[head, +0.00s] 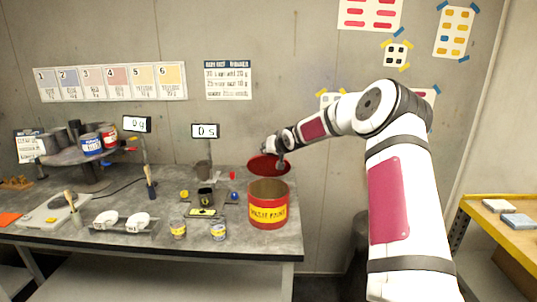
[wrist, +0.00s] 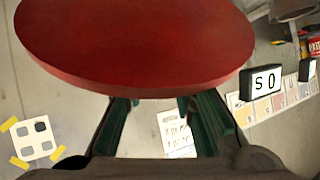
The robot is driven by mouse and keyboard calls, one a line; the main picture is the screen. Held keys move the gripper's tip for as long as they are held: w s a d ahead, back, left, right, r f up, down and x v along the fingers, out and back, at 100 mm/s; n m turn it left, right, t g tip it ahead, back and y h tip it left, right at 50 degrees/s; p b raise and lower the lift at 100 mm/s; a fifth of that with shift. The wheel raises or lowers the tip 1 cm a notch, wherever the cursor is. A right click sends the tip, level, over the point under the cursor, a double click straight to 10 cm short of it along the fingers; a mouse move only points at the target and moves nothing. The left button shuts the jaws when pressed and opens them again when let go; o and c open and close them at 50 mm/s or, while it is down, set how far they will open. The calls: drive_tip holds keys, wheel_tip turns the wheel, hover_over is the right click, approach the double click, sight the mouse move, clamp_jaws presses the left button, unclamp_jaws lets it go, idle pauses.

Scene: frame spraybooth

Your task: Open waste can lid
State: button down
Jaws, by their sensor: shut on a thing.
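The waste can (head: 268,212) is a red cylinder with a yellow label, standing at the right end of the grey workbench. Its top is open and I see into it. The red round lid (head: 268,167) is off the can's rim, raised and tilted above and behind it. My gripper (head: 280,163) is at the lid, shut on it. In the wrist view the lid (wrist: 135,45) fills the upper middle, and the two dark green fingers of my gripper (wrist: 160,105) reach up to its lower edge. The grip point itself is hidden behind the lid.
Small yellow-labelled tins (head: 219,231), a black scale (head: 206,199) and white cups (head: 138,222) stand left of the can. A display on a post (head: 205,131) is behind them. The concrete wall is close behind the bench. A yellow-edged shelf (head: 500,218) stands at right.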

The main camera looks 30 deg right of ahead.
drive_tip(key=shift+w+d, duration=0.45)
drive_tip(key=shift+d, duration=0.1)
drive_tip(key=shift+w+d+b, duration=0.4)
drive_tip(key=shift+w+b, duration=0.1)
drive_tip(key=shift+b, duration=0.1)
drive_tip(key=w+d+b, duration=0.1)
drive_tip(key=b, duration=0.1)
drive_tip(key=w+d+b, duration=0.1)
drive_tip(key=w, duration=0.1)
drive_tip(key=shift+d+f+b, duration=0.1)
drive_tip(key=shift+f+b, duration=0.25)
drive_tip(key=shift+f, duration=0.05)
drive_tip(key=c, duration=1.3)
unclamp_jaws()
drive_tip(key=shift+d, duration=0.1)
drive_tip(key=shift+c, duration=0.2)
drive_tip(key=shift+w+r, duration=0.1)
drive_tip(key=shift+r, duration=0.05)
drive_tip(key=shift+w+a+r, duration=0.1)
drive_tip(key=shift+a+r, duration=0.1)
drive_tip(key=shift+r, duration=0.05)
drive_tip(key=v, duration=1.2)
drive_tip(key=shift+d+r, duration=0.15)
